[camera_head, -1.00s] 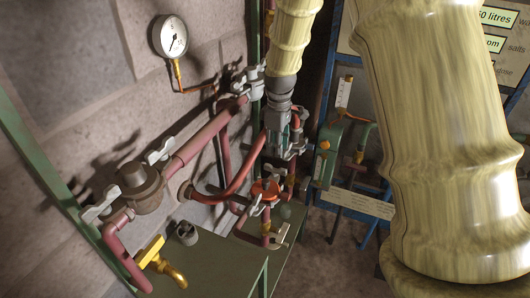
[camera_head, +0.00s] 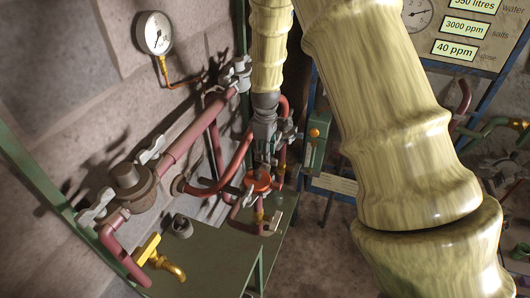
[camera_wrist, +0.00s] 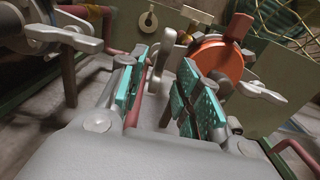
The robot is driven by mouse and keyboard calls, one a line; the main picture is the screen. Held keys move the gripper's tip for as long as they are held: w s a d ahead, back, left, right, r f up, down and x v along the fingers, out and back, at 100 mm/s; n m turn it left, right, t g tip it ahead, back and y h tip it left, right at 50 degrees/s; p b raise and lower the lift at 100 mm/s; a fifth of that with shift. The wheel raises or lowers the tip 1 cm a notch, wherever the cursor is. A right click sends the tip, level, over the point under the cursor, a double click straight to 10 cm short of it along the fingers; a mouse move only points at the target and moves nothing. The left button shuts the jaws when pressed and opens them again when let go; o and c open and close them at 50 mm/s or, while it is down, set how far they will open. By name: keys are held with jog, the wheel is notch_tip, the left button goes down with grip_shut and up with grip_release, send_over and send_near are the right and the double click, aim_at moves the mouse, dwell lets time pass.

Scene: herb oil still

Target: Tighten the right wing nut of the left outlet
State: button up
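The left fitting (camera_head: 128,182) is a dull, round-capped body on a red pipe by the wall. A grey wing nut (camera_head: 150,150) sits at its upper right and another wing nut (camera_head: 97,207) at its lower left. An orange round part (camera_head: 258,181) also has winged pieces; it shows in the wrist view (camera_wrist: 214,60) too. I cannot tell for sure which is the left outlet. My gripper (camera_head: 268,150) is above the orange part, well right of the left fitting. In the wrist view my gripper (camera_wrist: 163,85) has its teal pads apart, with a grey wing (camera_wrist: 162,60) visible between them, contact unclear.
Red pipes (camera_head: 190,140) run along the stone wall. A gauge (camera_head: 156,33) is above. A yellow-handled tap (camera_head: 150,248) and a small grey nut-like piece (camera_head: 181,227) are by the green bench (camera_head: 215,262). A green box (camera_head: 314,145) is close right of my gripper.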

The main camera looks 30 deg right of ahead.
jog(key=shift+s+f, duration=0.15)
jog(key=shift+f, duration=0.1)
jog(key=shift+w+f, duration=0.35)
jog(key=shift+f, duration=0.4)
jog(key=shift+s+r, duration=0.15)
jog(key=shift+s, duration=0.05)
jog(key=shift+w, duration=0.1)
grip_shut()
